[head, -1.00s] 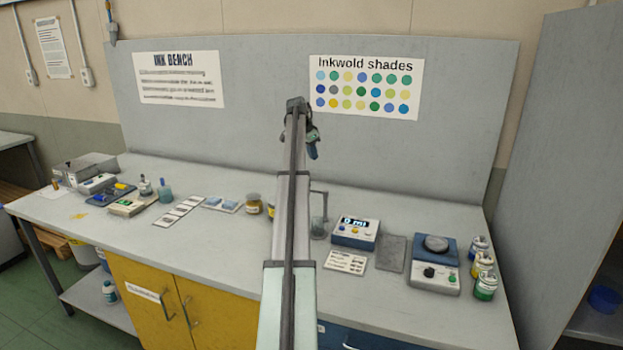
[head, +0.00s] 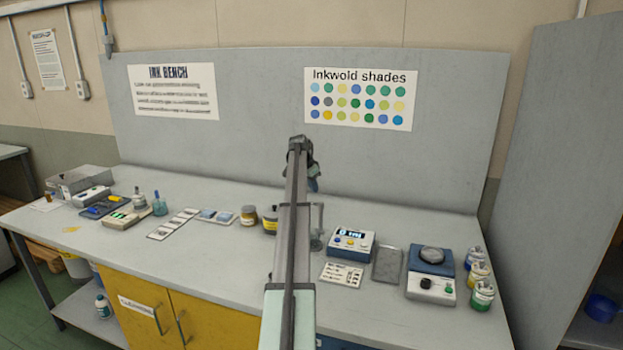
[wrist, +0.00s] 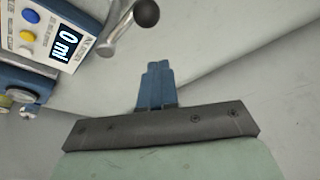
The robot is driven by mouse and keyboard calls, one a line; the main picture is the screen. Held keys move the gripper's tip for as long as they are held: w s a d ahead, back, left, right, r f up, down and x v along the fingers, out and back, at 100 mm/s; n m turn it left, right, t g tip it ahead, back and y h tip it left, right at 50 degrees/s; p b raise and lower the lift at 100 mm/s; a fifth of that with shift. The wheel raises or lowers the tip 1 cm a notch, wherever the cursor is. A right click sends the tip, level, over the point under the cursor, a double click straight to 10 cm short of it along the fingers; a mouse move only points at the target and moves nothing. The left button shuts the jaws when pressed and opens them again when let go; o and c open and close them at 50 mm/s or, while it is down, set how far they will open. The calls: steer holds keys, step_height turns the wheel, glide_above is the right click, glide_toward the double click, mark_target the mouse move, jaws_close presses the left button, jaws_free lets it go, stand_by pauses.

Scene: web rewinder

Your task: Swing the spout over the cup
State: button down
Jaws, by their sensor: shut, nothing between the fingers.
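The spout (head: 319,207) is a thin grey metal pipe with a bent top, just right of my arm in the head view. In the wrist view a metal bar with a black ball knob (wrist: 146,13) shows at the top, beside the dispenser (wrist: 45,38) reading 0 ml. What looks like a small dark cup (head: 316,243) stands low by the spout, partly hidden by my arm; I cannot tell its exact place under the pipe. My gripper (head: 314,184) is shut and empty, above the back of the bench. Its blue fingers (wrist: 157,75) are together, apart from the knob.
The dispenser box (head: 351,242), a grey pad (head: 387,264), a scale (head: 432,272) and several ink jars (head: 480,272) stand to the right. Brown jars (head: 249,215) stand left of my arm. An upright back panel (head: 250,140) closes off the rear.

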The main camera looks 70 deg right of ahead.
steer(key=shift+w+a+f, duration=0.1)
steer(key=shift+w+a, duration=0.4)
steer(key=shift+a, duration=0.25)
steer(key=shift+w+a+f, duration=0.1)
steer(key=shift+w+a, duration=0.4)
steer(key=shift+a, duration=0.2)
steer(key=shift+a, duration=0.15)
steer(key=s+a+n+t, duration=0.5)
steer(key=a+n, duration=0.2)
steer(key=n, duration=0.8)
steer(key=shift+a+n+y, duration=0.3)
steer(key=shift+s, duration=0.35)
